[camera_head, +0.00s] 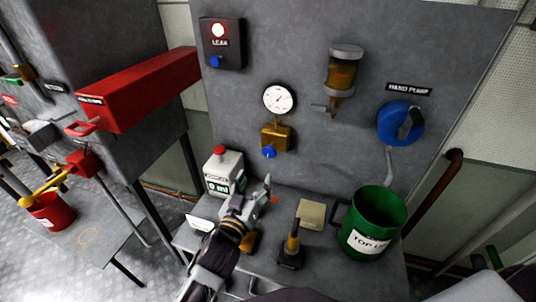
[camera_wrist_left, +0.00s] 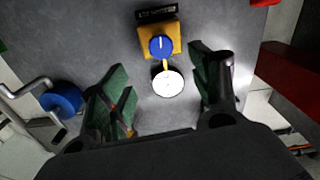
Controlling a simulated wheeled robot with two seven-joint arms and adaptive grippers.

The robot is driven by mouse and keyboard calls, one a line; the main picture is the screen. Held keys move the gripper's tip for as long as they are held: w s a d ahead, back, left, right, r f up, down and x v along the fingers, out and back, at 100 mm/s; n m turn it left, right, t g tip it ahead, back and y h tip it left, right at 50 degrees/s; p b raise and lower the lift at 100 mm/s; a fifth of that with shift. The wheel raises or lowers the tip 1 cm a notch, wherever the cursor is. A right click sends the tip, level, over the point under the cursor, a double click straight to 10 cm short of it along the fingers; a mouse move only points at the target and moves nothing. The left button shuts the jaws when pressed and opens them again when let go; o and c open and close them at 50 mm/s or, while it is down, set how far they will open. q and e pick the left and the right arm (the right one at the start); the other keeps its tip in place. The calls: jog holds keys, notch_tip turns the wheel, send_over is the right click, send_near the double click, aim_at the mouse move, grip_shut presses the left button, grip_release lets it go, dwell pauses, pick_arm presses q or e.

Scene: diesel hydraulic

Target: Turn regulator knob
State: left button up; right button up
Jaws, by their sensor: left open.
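The blue regulator knob (camera_head: 269,152) sits under a brass regulator body (camera_head: 276,136) on the grey panel, with a round white gauge (camera_head: 279,98) above it. The left wrist view shows this upside down: the blue knob (camera_wrist_left: 161,45) is in front of the brass body (camera_wrist_left: 173,30), and the gauge (camera_wrist_left: 168,83) is below. My left gripper (camera_head: 265,192) is below the knob in the head view, open and empty. In the left wrist view, its spread fingers (camera_wrist_left: 160,72) stand on either side of the regulator and gauge, apart from the knob. I do not see my right gripper.
A yellow-black tool (camera_head: 291,246) and a green bucket (camera_head: 374,222) stand to the right on the bench. A blue hand-pump wheel (camera_head: 400,123) and amber bowl (camera_head: 342,72) are on the panel.

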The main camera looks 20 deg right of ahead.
aim_at(268, 154)
pick_arm(q)
jog(key=shift+w+d, duration=0.1)
jog(key=shift+w, duration=0.05)
jog(key=shift+p+x, duration=0.75)
jog(key=shift+x, duration=5.95)
jog(key=c, duration=1)
jog(key=shift+c, duration=0.2)
